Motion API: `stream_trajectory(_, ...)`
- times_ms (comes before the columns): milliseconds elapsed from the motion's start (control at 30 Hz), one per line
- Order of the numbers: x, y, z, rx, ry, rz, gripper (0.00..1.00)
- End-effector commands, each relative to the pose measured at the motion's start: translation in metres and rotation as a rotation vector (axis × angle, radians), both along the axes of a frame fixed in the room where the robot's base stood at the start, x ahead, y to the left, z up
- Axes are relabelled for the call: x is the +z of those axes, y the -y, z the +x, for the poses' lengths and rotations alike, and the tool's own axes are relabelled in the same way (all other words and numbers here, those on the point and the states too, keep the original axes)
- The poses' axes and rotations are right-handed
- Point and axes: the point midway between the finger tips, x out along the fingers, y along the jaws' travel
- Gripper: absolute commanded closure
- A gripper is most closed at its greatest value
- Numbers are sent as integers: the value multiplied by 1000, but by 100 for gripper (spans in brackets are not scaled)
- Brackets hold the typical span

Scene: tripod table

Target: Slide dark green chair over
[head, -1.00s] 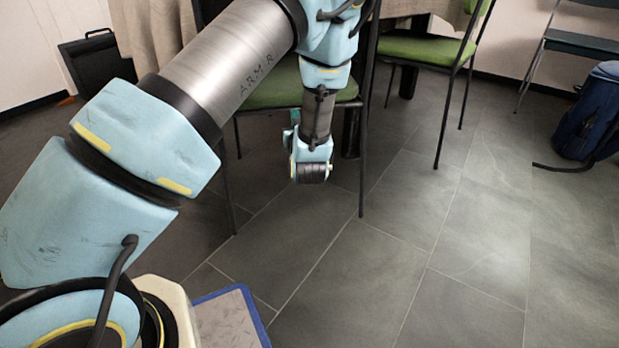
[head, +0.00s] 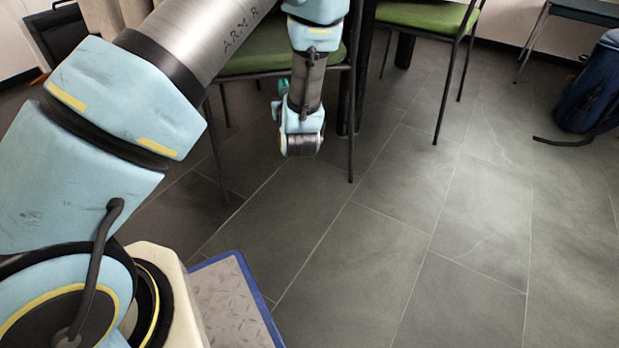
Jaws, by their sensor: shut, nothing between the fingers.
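A chair (head: 267,57) with a green seat and thin dark metal legs stands at the top centre, partly hidden behind my arm. A second green-seated chair (head: 425,14) stands farther back to the right. A third chair (head: 585,11), with a dark blue-green seat, is cut off at the top right corner. I cannot tell for sure which one counts as the dark green chair. My gripper (head: 281,98) is at the low end of my arm, in front of the nearest chair. It is shut and empty, and its fingers are mostly hidden by my wrist.
A blue bag (head: 590,85) with a strap lies at right. A black folded item (head: 58,33) leans at far left.

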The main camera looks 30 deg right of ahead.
Motion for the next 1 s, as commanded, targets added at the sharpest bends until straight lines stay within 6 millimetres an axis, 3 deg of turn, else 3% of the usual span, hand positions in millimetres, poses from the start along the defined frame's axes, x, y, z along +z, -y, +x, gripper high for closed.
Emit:
stream_trajectory(533,1,-22,-72,-4,1,1,100)
stream_trajectory(867,2,-24,-75,-1,1,-1,100)
stream_trajectory(1000,8,-35,-57,28,-75,-2,100)
